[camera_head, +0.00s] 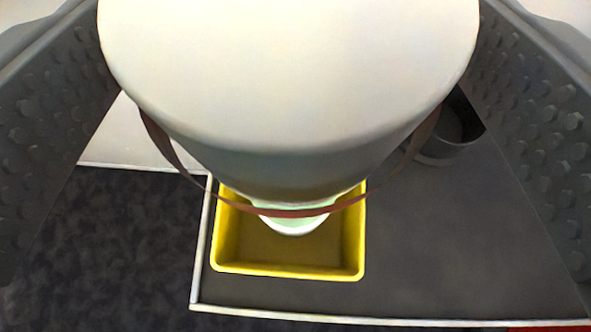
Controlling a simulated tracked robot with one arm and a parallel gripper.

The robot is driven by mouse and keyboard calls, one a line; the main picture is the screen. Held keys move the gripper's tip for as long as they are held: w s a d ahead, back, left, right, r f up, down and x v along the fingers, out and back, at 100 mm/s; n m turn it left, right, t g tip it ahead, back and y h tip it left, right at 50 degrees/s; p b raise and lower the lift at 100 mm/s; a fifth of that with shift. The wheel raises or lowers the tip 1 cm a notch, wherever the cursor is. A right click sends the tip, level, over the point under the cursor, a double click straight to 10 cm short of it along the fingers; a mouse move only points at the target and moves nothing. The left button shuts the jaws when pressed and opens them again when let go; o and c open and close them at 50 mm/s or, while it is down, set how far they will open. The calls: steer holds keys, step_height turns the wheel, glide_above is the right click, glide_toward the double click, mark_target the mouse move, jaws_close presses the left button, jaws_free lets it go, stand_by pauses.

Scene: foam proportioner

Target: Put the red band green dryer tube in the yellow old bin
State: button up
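A large pale white cylinder end (290,70) fills the upper middle, close to the camera. Below it show a red band (295,212) and a bit of light green, so it appears to be the red band green dryer tube. My gripper (290,130) is shut on the tube, with one grey studded finger at each side. The yellow bin (290,271) lies below and beyond the tube. Its front wall and part of its empty-looking floor show; the tube hides its back part.
The bin stands on a dark grey surface (450,250) with a raised white edge (200,250) at left and front. A dark round container (447,135) stands at the right, partly behind the finger. Dark mottled floor (100,240) lies at left.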

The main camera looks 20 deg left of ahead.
steer(key=shift+r, duration=0.1)
steer(key=shift+s+d+r, duration=0.1)
steer(key=shift+s+d, duration=0.15)
steer(key=p+v, duration=0.1)
steer(key=v, duration=1)
steer(key=shift+a+r+p, duration=0.15)
steer(key=shift+r+p, duration=0.05)
steer(key=shift+p, duration=0.15)
steer(key=shift+s, duration=0.15)
